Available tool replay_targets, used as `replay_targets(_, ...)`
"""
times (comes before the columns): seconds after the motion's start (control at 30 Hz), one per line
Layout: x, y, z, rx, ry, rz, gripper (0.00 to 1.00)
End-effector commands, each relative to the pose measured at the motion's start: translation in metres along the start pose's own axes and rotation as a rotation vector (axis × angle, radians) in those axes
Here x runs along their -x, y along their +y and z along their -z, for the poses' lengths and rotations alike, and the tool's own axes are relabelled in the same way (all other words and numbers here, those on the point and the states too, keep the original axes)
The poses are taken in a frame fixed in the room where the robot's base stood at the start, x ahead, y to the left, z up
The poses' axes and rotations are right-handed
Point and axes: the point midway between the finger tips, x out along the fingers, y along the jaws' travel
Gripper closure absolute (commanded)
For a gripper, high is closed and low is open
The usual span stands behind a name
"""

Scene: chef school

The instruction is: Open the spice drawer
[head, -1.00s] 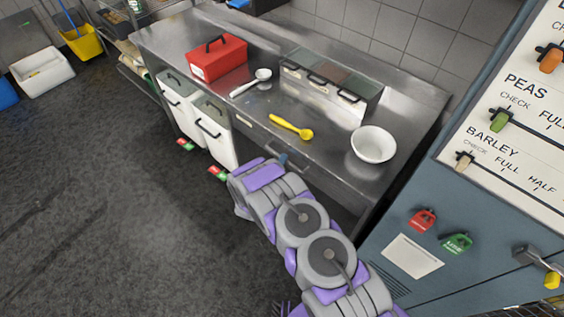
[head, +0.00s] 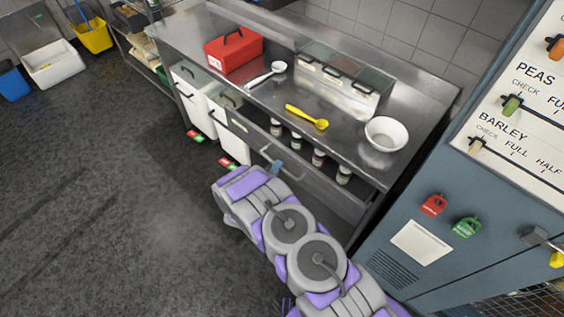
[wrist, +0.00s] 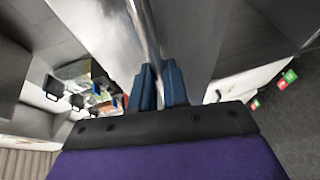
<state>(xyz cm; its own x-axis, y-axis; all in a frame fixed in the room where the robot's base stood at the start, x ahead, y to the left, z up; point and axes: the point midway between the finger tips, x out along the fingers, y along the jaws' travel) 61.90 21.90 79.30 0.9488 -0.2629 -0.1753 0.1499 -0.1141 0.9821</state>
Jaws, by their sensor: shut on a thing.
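The spice drawer (head: 305,186) under the steel counter stands partly open in the head view. Several small spice jars (head: 318,157) stand upright in a row inside it. My gripper (head: 273,170) is at the drawer's front, with its blue fingertips showing past my purple and grey arm. In the wrist view, the blue fingers of my gripper (wrist: 160,85) are closed around a shiny metal bar, the drawer handle (wrist: 145,32). The lower part of the drawer front is partly hidden by my arm.
On the counter (head: 290,105) are a red toolbox (head: 233,53), a white ladle (head: 265,74), a yellow spoon (head: 306,117) and a white bowl (head: 386,133). White bins (head: 194,98) stand left of the drawer. A blue-grey cabinet (head: 440,200) is at right.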

Motion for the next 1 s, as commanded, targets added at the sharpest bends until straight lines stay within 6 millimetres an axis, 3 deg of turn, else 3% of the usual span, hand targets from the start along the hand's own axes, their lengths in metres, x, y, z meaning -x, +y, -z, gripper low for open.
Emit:
replay_targets(0.3,0.074,-0.017,0.029,0.002,0.013,0.011,1.0)
replay_targets(0.5,0.113,-0.027,0.045,0.002,0.008,0.01,1.0)
replay_targets(0.7,0.137,-0.033,0.055,0.002,0.004,0.01,1.0)
replay_targets(1.0,0.149,-0.035,0.059,0.001,0.003,0.01,1.0)
